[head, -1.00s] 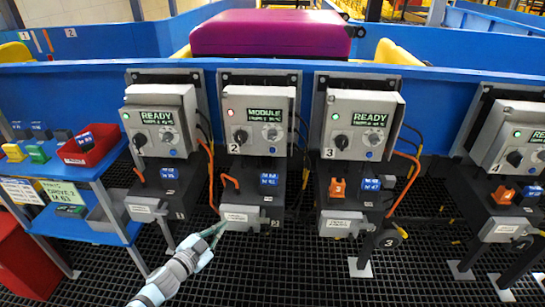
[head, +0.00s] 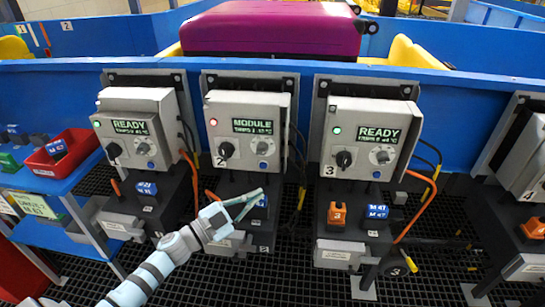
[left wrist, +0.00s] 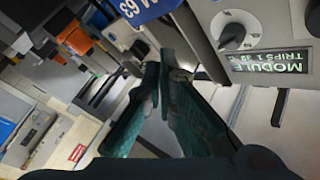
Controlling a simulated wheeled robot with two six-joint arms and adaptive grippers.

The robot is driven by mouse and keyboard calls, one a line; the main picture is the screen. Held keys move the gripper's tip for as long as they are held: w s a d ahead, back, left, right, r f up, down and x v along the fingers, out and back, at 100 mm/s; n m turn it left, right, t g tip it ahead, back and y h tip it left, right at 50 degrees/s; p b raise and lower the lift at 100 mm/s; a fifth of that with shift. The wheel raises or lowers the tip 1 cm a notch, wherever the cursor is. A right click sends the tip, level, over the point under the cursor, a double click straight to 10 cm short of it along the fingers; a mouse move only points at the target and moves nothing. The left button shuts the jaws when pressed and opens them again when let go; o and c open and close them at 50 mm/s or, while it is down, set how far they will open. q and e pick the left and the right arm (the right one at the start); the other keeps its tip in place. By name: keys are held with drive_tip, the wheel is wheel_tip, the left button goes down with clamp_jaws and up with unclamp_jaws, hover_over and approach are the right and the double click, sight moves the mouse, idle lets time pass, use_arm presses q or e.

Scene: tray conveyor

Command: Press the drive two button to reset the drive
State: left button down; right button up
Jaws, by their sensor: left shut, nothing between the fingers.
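The drive two box (head: 248,103) stands at the centre left in the head view, with a red light (head: 213,122), a display reading MODULE (head: 258,124), a black knob (head: 226,150), a grey dial (head: 263,147) and a small blue button (head: 262,165) under it. My left gripper (head: 260,193) is shut and empty, just below the box, in front of a blue module on the lower shelf. In the left wrist view the green fingers (left wrist: 162,76) are together, apart from the panel; the black knob (left wrist: 237,31) and MODULE display (left wrist: 276,87) show at right. The blue button cannot be made out there.
Drive one (head: 135,100) and drive three (head: 372,108) flank drive two, both reading READY with green lights. A red bin (head: 40,163) sits on the blue table at left. A purple suitcase (head: 270,30) lies behind on the conveyor.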

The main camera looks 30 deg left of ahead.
sight(263, 166)
use_arm(q)
drive_tip(key=w+a+b, duration=0.3)
drive_tip(key=w, duration=0.5)
drive_tip(key=shift+r+b, duration=0.2)
drive_tip(key=shift+b, duration=0.15)
use_arm(e)
drive_tip(key=f, duration=0.1)
drive_tip(key=d+f, duration=0.1)
drive_tip(key=f, duration=0.1)
drive_tip(key=shift+w+d+f, duration=0.2)
drive_tip(key=shift+d+f, duration=0.05)
drive_tip(key=shift+s, duration=0.4)
drive_tip(key=shift+a, duration=0.2)
use_arm(q)
drive_tip(key=shift+w, duration=0.1)
use_arm(e)
drive_tip(key=shift+w, duration=0.3)
